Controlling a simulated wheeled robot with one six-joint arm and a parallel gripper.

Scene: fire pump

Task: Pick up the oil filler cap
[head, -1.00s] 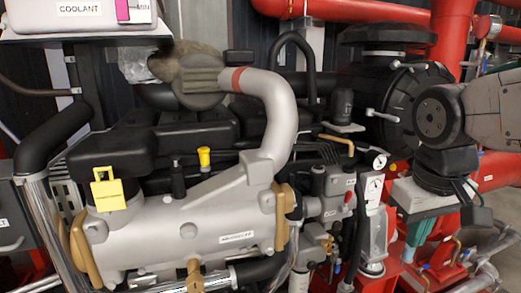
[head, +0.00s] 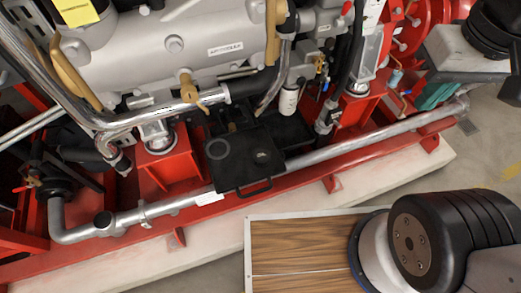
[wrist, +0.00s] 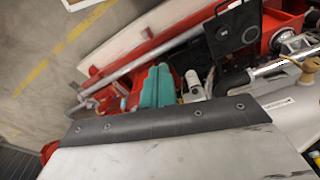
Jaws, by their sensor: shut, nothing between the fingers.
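No part is clearly marked as the oil filler cap. A small dark round piece (head: 262,157) lies on a black tray (head: 235,180) beside a grey ring (head: 217,148); I cannot tell for sure that it is the cap. The tray also shows in the wrist view (wrist: 222,55). My gripper (head: 428,102), with teal fingers under a grey body, is at the upper right in the head view, apart from the tray. In the wrist view its teal fingers (wrist: 157,72) are together and empty, and the grey body hides much below.
The silver engine housing (head: 180,45) carries a yellow tag (head: 75,10). A long grey pipe (head: 340,158) and red frame (head: 335,180) run along the tray's front. Brass fittings (head: 190,88) stick out above. Bare floor (head: 485,120) is free at the right.

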